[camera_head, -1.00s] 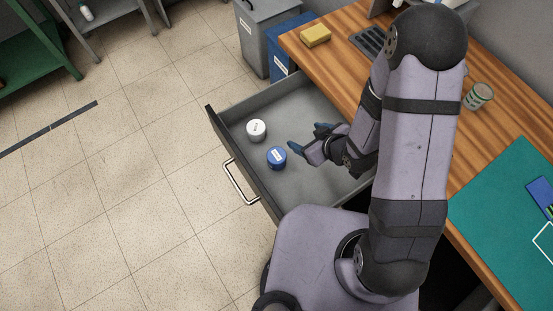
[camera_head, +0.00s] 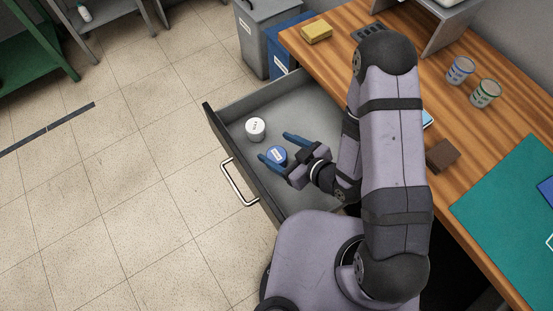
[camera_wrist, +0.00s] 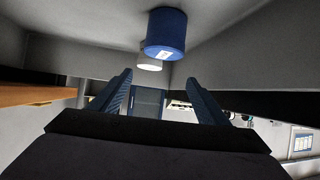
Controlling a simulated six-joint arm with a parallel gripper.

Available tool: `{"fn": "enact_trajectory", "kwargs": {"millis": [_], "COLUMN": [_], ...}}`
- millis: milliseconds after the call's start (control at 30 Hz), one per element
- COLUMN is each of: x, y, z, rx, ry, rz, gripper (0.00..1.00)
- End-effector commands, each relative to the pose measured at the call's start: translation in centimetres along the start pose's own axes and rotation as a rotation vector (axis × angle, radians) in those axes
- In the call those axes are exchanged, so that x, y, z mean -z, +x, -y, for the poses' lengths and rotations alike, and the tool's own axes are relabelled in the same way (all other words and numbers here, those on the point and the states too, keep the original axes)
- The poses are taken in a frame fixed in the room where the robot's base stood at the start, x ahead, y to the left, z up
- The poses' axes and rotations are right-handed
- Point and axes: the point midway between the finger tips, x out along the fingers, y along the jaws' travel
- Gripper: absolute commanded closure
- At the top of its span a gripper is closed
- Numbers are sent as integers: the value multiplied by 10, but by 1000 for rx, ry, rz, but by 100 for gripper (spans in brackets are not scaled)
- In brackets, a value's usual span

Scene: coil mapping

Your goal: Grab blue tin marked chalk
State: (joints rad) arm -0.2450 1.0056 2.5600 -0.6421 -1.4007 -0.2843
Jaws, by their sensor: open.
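A blue tin (camera_head: 277,154) with a small white label stands in the open drawer; its lettering is too small to read. My gripper (camera_head: 274,146) is open, and in the head view its two fingers appear on either side of the tin. In the wrist view the blue tin (camera_wrist: 166,32) is at top centre, outside the gap between the open fingers (camera_wrist: 160,80). Nothing is held. The gripper does not appear to touch the tin.
The grey drawer (camera_head: 240,107) has raised walls around both tins. The wooden desk (camera_head: 470,130) holds a yellow sponge (camera_head: 316,33), two cups and a brown block (camera_head: 441,155).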

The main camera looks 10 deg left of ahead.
Motion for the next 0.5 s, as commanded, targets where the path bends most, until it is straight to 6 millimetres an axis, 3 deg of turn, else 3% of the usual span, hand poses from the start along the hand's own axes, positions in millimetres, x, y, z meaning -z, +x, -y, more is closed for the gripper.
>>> {"fn": "enact_trajectory", "kwargs": {"millis": [200,500], "x": [-28,-44], "y": [15,24], "z": [0,0], "rx": [0,-1], "ry": [0,0], "rz": [0,0], "gripper": [31,31]}}
